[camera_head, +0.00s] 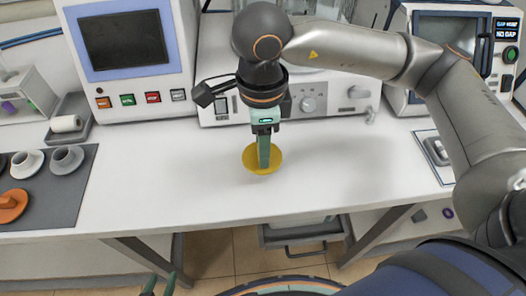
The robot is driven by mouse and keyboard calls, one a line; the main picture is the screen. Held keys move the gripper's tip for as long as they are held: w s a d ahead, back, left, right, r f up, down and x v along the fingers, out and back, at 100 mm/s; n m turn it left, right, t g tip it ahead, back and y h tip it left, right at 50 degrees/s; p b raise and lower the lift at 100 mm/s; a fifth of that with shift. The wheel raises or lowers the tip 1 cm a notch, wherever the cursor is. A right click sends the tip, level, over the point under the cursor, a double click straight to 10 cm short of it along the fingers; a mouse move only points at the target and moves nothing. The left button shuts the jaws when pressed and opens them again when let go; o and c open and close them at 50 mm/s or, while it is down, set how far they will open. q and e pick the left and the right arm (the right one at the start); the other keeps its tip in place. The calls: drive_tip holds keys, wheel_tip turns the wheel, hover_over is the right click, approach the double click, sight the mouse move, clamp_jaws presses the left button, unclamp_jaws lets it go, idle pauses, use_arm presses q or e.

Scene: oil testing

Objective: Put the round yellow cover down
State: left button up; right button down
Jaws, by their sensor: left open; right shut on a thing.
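The round yellow cover (250,158) is in the middle of the head view, over the white tabletop. My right gripper (264,158) points straight down and is shut on it, its green fingers hiding the cover's middle. I cannot tell if the cover touches the tabletop or is held just above it. My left gripper (159,284) shows only as green fingertips at the bottom edge, in front of the table. It is open and empty, away from the cover.
A white machine with a dark screen (124,40) stands at the back left. A dark mat (62,205) with grey cups (67,159) and an orange piece (13,205) lies at the left. A metal-topped tray (437,150) is at the right. The tabletop around the cover (200,190) is clear.

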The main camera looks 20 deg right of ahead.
drive_tip(key=shift+d+f, duration=0.1)
drive_tip(key=shift+f, duration=1.55)
drive_tip(key=shift+f, duration=0.2)
drive_tip(key=shift+c, duration=1.9)
unclamp_jaws()
drive_tip(key=shift+r, duration=0.1)
